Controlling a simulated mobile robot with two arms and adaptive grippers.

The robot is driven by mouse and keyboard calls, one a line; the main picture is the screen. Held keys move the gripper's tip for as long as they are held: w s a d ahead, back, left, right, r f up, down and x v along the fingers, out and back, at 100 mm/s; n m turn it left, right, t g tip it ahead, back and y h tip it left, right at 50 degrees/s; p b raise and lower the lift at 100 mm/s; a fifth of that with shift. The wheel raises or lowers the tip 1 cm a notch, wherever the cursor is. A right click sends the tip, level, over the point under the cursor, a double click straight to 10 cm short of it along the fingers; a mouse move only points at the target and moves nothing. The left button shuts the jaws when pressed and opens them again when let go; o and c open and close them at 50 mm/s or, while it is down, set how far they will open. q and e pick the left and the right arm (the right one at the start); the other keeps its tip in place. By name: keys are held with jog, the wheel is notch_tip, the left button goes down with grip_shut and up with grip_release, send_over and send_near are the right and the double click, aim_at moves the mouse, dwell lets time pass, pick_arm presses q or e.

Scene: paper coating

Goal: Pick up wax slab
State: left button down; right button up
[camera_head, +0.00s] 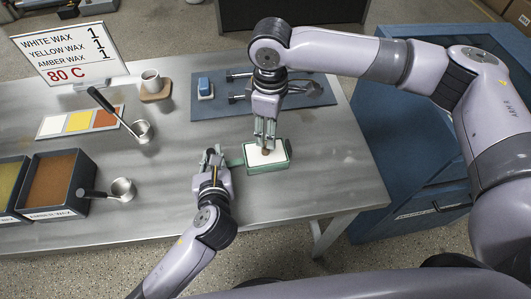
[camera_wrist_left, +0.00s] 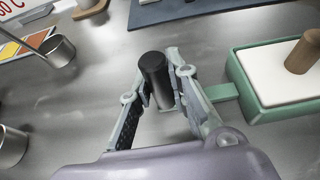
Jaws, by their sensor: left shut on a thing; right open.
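The white wax slab (camera_head: 276,156) lies in a green rectangular mould (camera_head: 269,170), with a brown wooden peg (camera_head: 266,151) standing on it. Slab (camera_wrist_left: 274,76), mould rim (camera_wrist_left: 266,116) and peg (camera_wrist_left: 303,52) also show at the right of the left wrist view. My left gripper (camera_head: 213,158) is left of the mould, shut on a black cylindrical grip (camera_wrist_left: 155,72). A green tab (camera_wrist_left: 221,93) runs from the mould toward that grip; their join is hidden by a finger. My right gripper (camera_head: 265,139) is open, pointing down around or just above the peg; contact is unclear.
A blue-grey mat (camera_head: 225,108) with tools lies behind the mould. Ladles (camera_head: 141,130), wax bins (camera_head: 55,180), a colour card (camera_head: 80,121), a cup (camera_head: 151,80) and a sign (camera_head: 70,50) stand left. The table right of the mould is clear.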

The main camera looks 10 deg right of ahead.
aim_at(266, 151)
jog(key=shift+a+f, duration=0.2)
jog(key=shift+f, duration=1.5)
jog(key=shift+a+f, duration=0.2)
jog(key=shift+f, duration=1.5)
jog(key=shift+c, duration=0.5)
grip_shut()
